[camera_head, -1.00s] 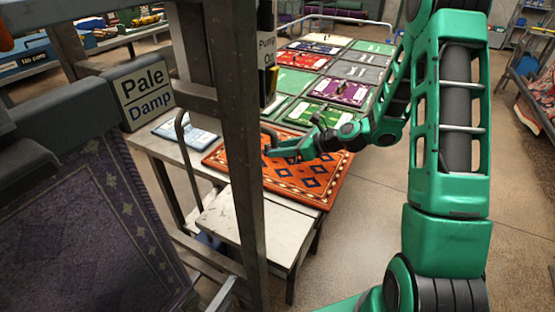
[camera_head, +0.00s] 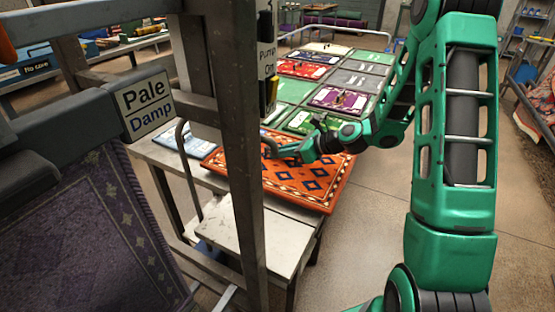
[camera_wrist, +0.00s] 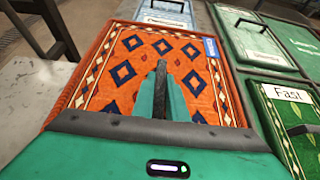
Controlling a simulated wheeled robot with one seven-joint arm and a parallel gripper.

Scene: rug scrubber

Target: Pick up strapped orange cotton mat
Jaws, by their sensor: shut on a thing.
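The orange mat (camera_head: 305,185) has dark blue diamonds and a patterned border. It is held level just above the near end of the long table (camera_head: 290,232). My gripper (camera_head: 278,152) is above the middle of the mat. In the wrist view, the green fingers (camera_wrist: 160,85) are shut on a dark upright strap or handle (camera_wrist: 160,78) at the mat's centre. The orange mat (camera_wrist: 110,80) fills the middle of that view, with a blue tag (camera_wrist: 211,47) at its far right corner. A grey post hides part of the mat in the head view.
Several other mats with labels and handles lie beyond, including a purple one (camera_head: 340,98) and a green one marked Fast (camera_wrist: 290,118). A light blue mat (camera_head: 190,144) lies at left. A metal post (camera_head: 246,200) and the Pale Damp sign (camera_head: 147,104) stand close in front.

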